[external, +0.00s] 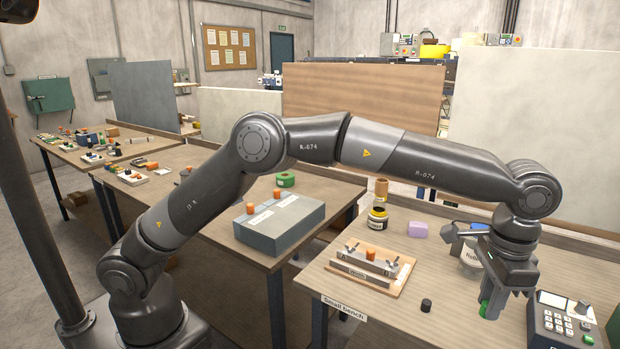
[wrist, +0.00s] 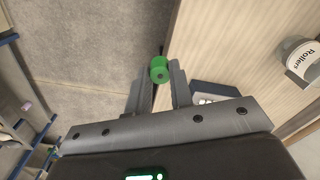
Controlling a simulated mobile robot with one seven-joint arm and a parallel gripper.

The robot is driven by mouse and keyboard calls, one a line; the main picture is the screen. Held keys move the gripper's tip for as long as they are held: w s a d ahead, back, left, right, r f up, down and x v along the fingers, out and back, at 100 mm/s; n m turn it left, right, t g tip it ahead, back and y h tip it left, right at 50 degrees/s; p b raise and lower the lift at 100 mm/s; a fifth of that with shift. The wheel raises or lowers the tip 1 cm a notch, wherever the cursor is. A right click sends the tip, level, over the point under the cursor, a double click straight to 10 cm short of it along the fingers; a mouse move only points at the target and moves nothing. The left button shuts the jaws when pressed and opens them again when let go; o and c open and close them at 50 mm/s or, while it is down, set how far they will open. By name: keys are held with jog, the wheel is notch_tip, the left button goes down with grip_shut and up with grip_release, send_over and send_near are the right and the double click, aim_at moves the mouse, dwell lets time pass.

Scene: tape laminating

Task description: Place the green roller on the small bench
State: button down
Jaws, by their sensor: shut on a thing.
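The green roller (wrist: 159,68) is held between the fingertips of my gripper (wrist: 160,82) in the wrist view, its round end facing the camera. In the external view the roller (external: 484,310) shows as a small green piece at the lower end of my gripper (external: 492,300), partly hidden by the fingers. The gripper points down at the right part of the small bench (external: 385,322), which has a name label on its front edge. In the wrist view the roller appears near the bench edge; I cannot tell whether it touches the bench top.
A keypad device (external: 562,322) stands close right of my gripper. A tub labelled Rollers (wrist: 301,60) is nearby. A small black cylinder (external: 426,305), a wooden clamp fixture (external: 355,268), a purple block (external: 418,230) and a dark jar (external: 378,217) stand to the left.

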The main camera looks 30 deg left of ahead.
aim_at(483, 313)
jog(key=f, duration=0.2)
jog(key=w+f, duration=0.1)
jog(key=f, duration=0.1)
jog(key=shift+a+f, duration=0.15)
jog(key=shift+f, duration=0.2)
jog(key=w+f, duration=0.2)
jog(key=w, duration=0.1)
jog(key=w+f, duration=0.2)
jog(key=w, duration=0.2)
jog(key=w+f, duration=0.2)
jog(key=w, duration=0.2)
jog(key=shift+a+f, duration=0.3)
jog(key=shift+f, duration=2)
jog(key=shift+f, duration=0.15)
jog(key=c, duration=1.3)
grip_release()
